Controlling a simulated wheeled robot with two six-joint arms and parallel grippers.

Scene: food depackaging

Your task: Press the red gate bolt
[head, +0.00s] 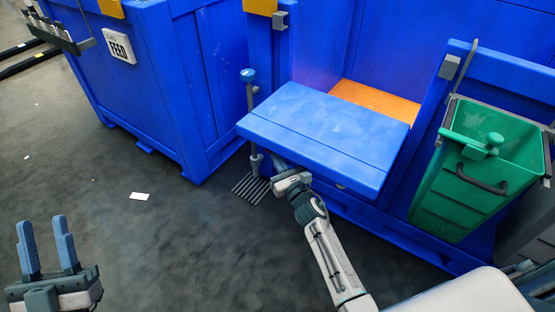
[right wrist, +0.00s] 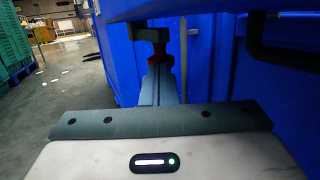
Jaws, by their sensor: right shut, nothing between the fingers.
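A small red part (right wrist: 171,62), likely the gate bolt, shows in the right wrist view just beyond my right fingertips, below a dark block. Whether the fingers touch it I cannot tell. My right gripper (right wrist: 158,72) is shut and empty, pointing at it under a blue overhang. In the head view the blue gate panel (head: 320,132) juts out flat from the blue bin, and my right fingers (head: 278,166) are partly hidden beneath its front edge. No red bolt shows there. My left gripper (head: 46,245) is open and empty at the lower left.
A blue FEED bin (head: 150,75) stands at the left back. A post with a blue cap (head: 248,76) rises beside the panel, near a floor grate (head: 251,187). A green tub (head: 470,190) hangs at the right. The floor at left is mostly clear.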

